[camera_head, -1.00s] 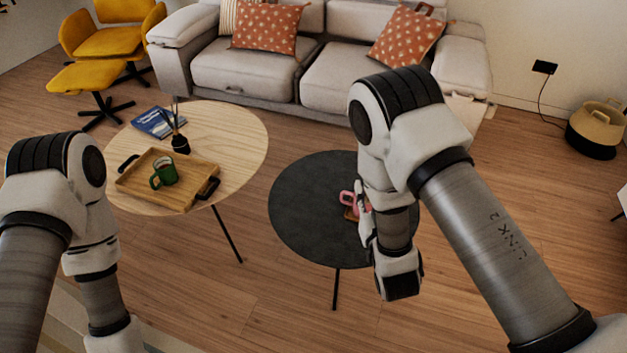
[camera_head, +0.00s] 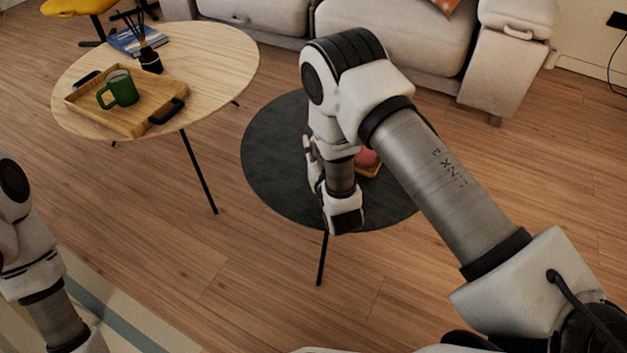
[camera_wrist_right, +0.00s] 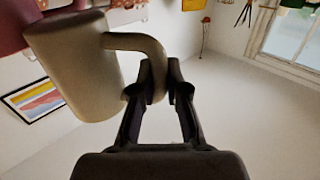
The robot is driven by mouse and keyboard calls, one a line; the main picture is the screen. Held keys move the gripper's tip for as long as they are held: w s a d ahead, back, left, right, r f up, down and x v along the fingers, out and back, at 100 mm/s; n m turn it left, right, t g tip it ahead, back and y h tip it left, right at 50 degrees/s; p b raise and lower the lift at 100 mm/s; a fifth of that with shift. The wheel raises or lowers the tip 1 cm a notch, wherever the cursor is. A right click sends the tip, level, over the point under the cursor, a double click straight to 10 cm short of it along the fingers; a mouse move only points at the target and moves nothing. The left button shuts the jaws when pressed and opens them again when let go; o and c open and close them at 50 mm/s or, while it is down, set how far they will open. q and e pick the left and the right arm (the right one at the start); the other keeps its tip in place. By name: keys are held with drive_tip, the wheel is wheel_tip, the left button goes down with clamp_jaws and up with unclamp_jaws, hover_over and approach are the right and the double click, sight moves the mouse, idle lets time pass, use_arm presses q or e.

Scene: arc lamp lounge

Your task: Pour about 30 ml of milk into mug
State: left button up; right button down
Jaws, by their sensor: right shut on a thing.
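In the right wrist view my right gripper (camera_wrist_right: 160,78) is shut on the handle of a cream-coloured jug (camera_wrist_right: 75,65). The jug's body is left of the fingers; its contents cannot be seen. In the head view my right forearm and wrist hang over the dark round table (camera_head: 272,150) and hide the jug. A pink mug (camera_head: 367,157) shows partly behind that arm, by a small wooden board (camera_head: 372,171). A green mug (camera_head: 119,88) stands upright in a wooden tray (camera_head: 128,126) on the light wooden table (camera_head: 215,62). My left gripper is out of view.
A black reed diffuser (camera_head: 150,60) and a blue book (camera_head: 135,40) are on the light table behind the tray. A grey sofa (camera_head: 400,40) stands behind both tables. The wooden floor (camera_head: 250,260) in front is clear.

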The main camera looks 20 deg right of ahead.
drive_tip(key=f, duration=0.1)
drive_tip(key=f+b, duration=0.1)
drive_tip(key=f, duration=0.1)
drive_tip(key=shift+w+d, duration=0.15)
drive_tip(key=shift+w, duration=0.15)
drive_tip(key=shift+d+r+m+p, duration=0.1)
drive_tip(key=shift+r+m+p, duration=0.4)
drive_tip(key=shift+r+p, duration=0.25)
drive_tip(key=r+m+p, duration=0.2)
drive_tip(key=r, duration=0.1)
drive_tip(key=r+m+p, duration=0.1)
drive_tip(key=shift+d+r+g, duration=0.15)
drive_tip(key=shift+d+g, duration=0.2)
drive_tip(key=shift+g, duration=0.05)
drive_tip(key=shift+r+p, duration=0.15)
drive_tip(key=shift+p, duration=0.45)
drive_tip(key=shift+m, duration=0.4)
drive_tip(key=shift+d+r+m+p, duration=0.1)
drive_tip(key=shift+r+m+p, duration=0.2)
drive_tip(key=shift+r+p, duration=0.5)
drive_tip(key=shift+f, duration=0.3)
drive_tip(key=shift+d+r+m+y+p, duration=0.25)
drive_tip(key=shift+r+m+p, duration=0.25)
drive_tip(key=shift+r+p, duration=0.4)
drive_tip(key=shift+p, duration=0.35)
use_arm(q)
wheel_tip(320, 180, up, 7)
use_arm(e)
drive_tip(key=shift+f+m, duration=0.15)
drive_tip(key=shift+m, duration=0.15)
